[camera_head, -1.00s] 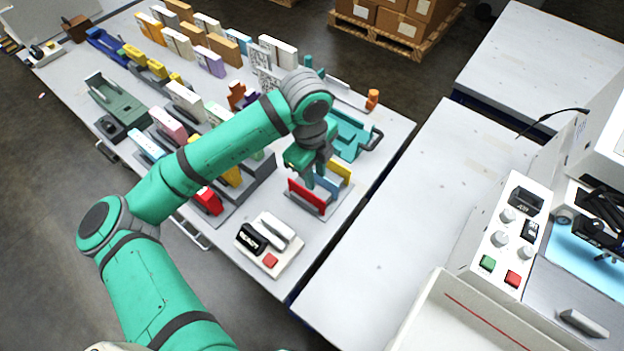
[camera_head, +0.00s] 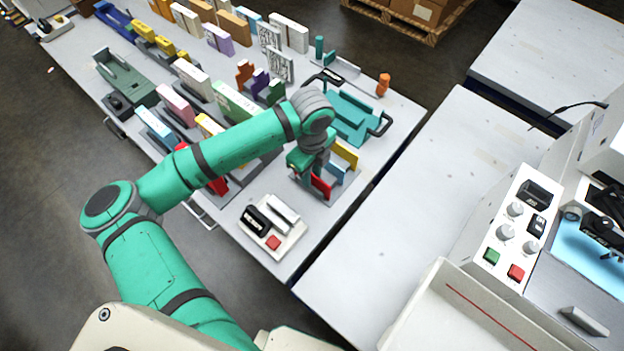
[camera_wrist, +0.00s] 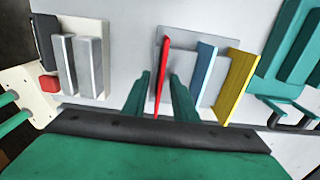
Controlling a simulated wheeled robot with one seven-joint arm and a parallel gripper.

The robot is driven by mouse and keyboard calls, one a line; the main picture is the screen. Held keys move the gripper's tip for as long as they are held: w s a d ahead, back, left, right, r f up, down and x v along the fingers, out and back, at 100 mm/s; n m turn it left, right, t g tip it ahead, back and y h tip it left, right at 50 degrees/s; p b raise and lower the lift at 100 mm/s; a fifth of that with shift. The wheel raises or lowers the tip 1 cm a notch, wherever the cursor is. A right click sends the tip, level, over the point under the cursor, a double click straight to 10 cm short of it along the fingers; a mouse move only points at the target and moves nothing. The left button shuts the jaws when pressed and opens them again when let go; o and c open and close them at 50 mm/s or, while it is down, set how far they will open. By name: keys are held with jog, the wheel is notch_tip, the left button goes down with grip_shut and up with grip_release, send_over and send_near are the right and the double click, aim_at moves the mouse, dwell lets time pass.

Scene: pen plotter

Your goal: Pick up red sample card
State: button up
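The red sample card (camera_wrist: 162,72) stands upright in a grey holder (camera_wrist: 180,92) in the wrist view. A blue card (camera_wrist: 200,80) and a yellow card (camera_wrist: 236,90) stand to its right. My gripper (camera_wrist: 157,84) is open, with one green finger on each side of the red card and gaps visible between. In the head view the red card (camera_head: 320,187) is partly hidden by my gripper (camera_head: 312,172), which is above it. The blue card (camera_head: 336,173) and yellow card (camera_head: 346,153) show just behind.
A white block with a red button (camera_head: 273,242) sits near the table's front corner. A teal tray (camera_head: 352,118) with a dark handle stands behind the cards. Upright boxes and holders crowd the table's left. The neighbouring table (camera_head: 400,200) has clear room.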

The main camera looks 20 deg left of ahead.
jog(key=shift+f, duration=0.55)
grip_shut()
jog(key=shift+r, duration=0.1)
